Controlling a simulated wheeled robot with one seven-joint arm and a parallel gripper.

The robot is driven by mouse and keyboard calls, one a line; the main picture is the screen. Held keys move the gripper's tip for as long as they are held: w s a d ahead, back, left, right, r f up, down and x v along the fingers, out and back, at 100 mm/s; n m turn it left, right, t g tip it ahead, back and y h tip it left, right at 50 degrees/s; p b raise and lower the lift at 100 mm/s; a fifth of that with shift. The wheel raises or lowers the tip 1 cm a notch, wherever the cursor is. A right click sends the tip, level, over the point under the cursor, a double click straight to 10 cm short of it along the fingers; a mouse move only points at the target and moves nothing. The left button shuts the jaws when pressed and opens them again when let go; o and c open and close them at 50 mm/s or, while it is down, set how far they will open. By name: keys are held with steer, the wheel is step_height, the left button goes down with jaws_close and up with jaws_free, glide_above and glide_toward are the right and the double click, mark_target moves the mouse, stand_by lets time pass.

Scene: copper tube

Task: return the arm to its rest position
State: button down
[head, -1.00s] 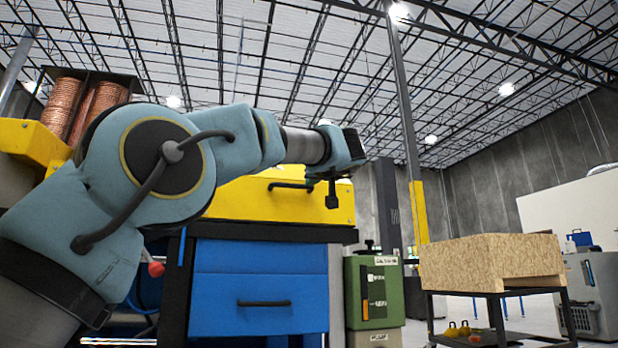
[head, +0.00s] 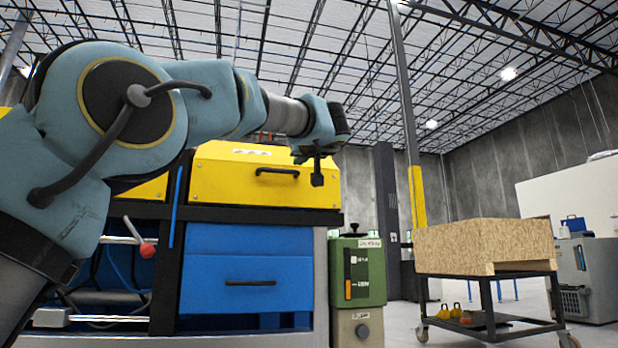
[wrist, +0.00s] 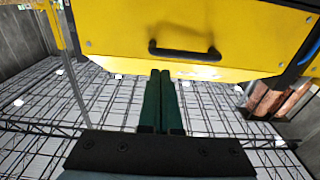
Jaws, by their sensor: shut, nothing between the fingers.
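My arm reaches across the head view from the lower left to the upper middle, bent at a large joint. My gripper (head: 317,180) hangs at its end, in front of the right part of the yellow machine cover (head: 230,181) in the picture. In the wrist view my gripper (wrist: 161,75) shows two dark green fingers side by side, closed together with nothing between them. The yellow cover with its black handle (wrist: 185,53) fills the top of the wrist view. I cannot tell the exact gap between fingers and cover.
A machine with blue drawers (head: 250,270) stands below the cover, with a red-knobbed lever (head: 147,250) at its left. A green box unit (head: 358,272) stands right of it. A wooden crate (head: 470,246) rests on a wheeled cart farther right. Copper coils (wrist: 285,98) show in the wrist view.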

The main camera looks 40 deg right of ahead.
steer(key=s+a+f+b, duration=0.1)
steer(key=s+f, duration=0.3)
steer(key=f, duration=0.1)
steer(key=shift+a, duration=0.35)
steer(key=shift+f, duration=0.1)
